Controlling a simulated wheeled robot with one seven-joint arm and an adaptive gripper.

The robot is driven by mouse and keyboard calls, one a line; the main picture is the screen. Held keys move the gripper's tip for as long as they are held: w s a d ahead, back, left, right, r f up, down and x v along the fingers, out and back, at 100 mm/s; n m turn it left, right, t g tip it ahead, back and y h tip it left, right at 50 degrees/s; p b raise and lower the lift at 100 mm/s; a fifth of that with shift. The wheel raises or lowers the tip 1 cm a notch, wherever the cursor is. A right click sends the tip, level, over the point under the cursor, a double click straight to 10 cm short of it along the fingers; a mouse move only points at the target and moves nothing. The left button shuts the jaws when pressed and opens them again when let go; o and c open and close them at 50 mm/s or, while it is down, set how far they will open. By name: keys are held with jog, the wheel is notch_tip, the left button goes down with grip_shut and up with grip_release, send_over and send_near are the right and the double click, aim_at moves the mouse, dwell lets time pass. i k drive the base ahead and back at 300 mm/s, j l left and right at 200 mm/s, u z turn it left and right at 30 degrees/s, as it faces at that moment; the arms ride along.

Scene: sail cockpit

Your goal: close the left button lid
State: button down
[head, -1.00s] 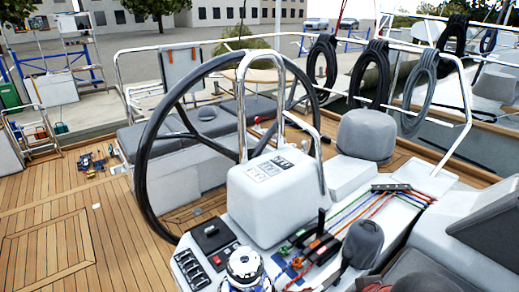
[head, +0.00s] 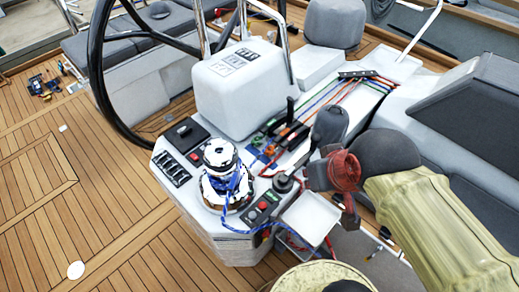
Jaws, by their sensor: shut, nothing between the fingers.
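The steering console carries two small dark button panels. The left panel (head: 186,135) has a black square cover and a red button (head: 194,157) near its front. The right panel (head: 262,208) also has a red button, beside the winch. Whether either lid stands up or lies flat is too small to tell. My gripper (head: 350,218), dark and red, is shut and empty. It hangs over the console's right end, right of both panels and apart from them.
A chrome winch (head: 221,170) wrapped in blue rope stands between the panels. The steering wheel (head: 101,72), white pod (head: 240,95), lever clutches (head: 290,130) and coloured lines crowd the console. Teak deck (head: 90,225) at the left is mostly clear.

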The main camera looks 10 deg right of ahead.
aim_at(267, 214)
jog(key=k, duration=0.7)
jog(key=k+j+u, duration=0.15)
jog(key=k, duration=0.5)
jog(key=i+j+z, duration=0.2)
jog(key=k, duration=0.05)
